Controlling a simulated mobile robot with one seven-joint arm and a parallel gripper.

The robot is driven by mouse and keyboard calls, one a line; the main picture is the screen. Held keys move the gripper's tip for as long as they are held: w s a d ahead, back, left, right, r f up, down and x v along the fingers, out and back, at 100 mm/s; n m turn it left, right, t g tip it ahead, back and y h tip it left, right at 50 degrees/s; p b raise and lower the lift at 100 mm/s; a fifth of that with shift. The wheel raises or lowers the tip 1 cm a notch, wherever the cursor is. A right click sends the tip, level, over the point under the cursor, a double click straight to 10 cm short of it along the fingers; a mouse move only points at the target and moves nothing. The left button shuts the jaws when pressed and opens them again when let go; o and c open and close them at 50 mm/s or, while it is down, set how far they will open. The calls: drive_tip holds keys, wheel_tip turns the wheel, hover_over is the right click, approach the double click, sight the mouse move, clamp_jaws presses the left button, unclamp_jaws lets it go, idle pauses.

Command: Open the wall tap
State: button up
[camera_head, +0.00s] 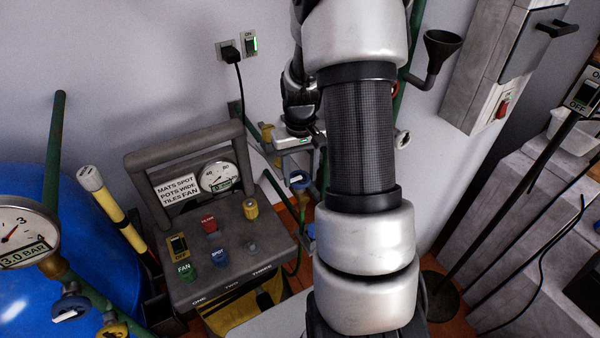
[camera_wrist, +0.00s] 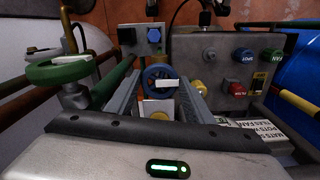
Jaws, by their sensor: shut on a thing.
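A blue handwheel with a white bar across it (camera_wrist: 157,79), which I take for the wall tap, sits between my gripper's fingertips in the wrist view. My gripper (camera_wrist: 164,88) is shut on it. In the head view the blue handwheel (camera_head: 300,180) shows just below my gripper (camera_head: 295,158), low near the wall, left of my arm. A small yellow and white part shows between the fingers in the wrist view. My arm hides some of the pipework behind it.
A grey control panel (camera_head: 230,262) with a gauge, knobs and a handle frame stands to the left. A blue tank (camera_head: 100,235) is at far left. A green handwheel (camera_wrist: 60,70) is beside my gripper. A grey wall box (camera_head: 490,65) hangs at right.

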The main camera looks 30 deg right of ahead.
sight(300, 178)
drive_tip(key=o, duration=1)
drive_tip(key=shift+o, duration=0.2)
wheel_tip(300, 178, up, 18)
drive_tip(key=p, duration=0.2)
drive_tip(key=shift+f+p, duration=0.25)
drive_tip(key=shift+p, duration=0.1)
